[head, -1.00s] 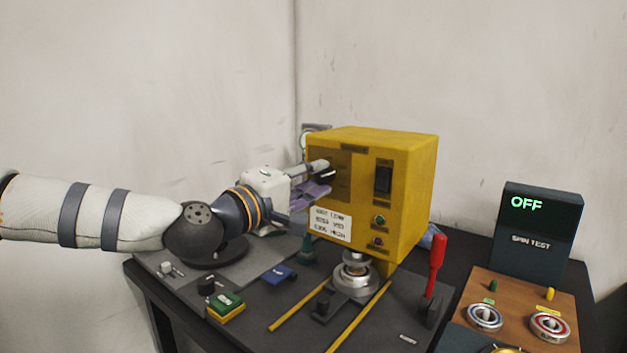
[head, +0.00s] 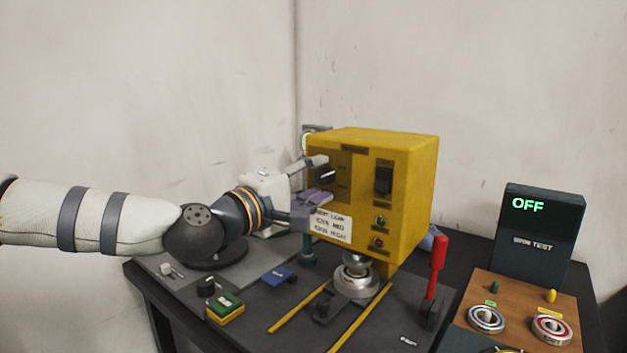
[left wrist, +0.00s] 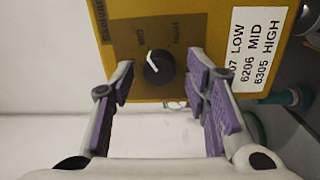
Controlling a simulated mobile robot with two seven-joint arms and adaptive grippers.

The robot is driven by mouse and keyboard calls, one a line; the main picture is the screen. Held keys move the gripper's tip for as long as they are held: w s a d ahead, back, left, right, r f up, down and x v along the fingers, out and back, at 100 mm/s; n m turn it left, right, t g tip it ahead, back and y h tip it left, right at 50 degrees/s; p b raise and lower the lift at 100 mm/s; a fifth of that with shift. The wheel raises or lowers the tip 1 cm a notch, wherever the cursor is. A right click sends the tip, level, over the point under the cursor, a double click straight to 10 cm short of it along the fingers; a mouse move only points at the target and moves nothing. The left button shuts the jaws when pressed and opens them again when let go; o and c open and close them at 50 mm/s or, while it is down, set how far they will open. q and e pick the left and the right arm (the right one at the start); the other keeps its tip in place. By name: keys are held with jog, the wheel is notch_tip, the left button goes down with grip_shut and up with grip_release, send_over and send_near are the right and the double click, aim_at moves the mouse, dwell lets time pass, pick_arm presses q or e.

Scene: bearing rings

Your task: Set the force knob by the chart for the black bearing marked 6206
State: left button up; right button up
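The force knob (left wrist: 158,66) is black with a white pointer line, on the front of the yellow press (head: 405,200). In the left wrist view its pointer is towards the MID mark (left wrist: 142,40); the HIGH mark (left wrist: 177,33) is to the right. The chart (left wrist: 252,48) reads 6206 MID and 6305 HIGH; the LOW row's number is partly cut off. My left gripper (left wrist: 161,82) is open and empty, its purple-padded fingers on either side of the knob with gaps. No bearing marking 6206 is readable. My right gripper is out of view.
A red-handled lever (head: 437,265) stands right of the press. Two bearings (head: 486,318) (head: 551,328) lie on a wooden board by the spin test display (head: 540,225), which reads OFF. A green button block (head: 226,306) and a blue block (head: 278,275) are at front left.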

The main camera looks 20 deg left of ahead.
pick_arm(q)
jog(key=v, duration=1.2)
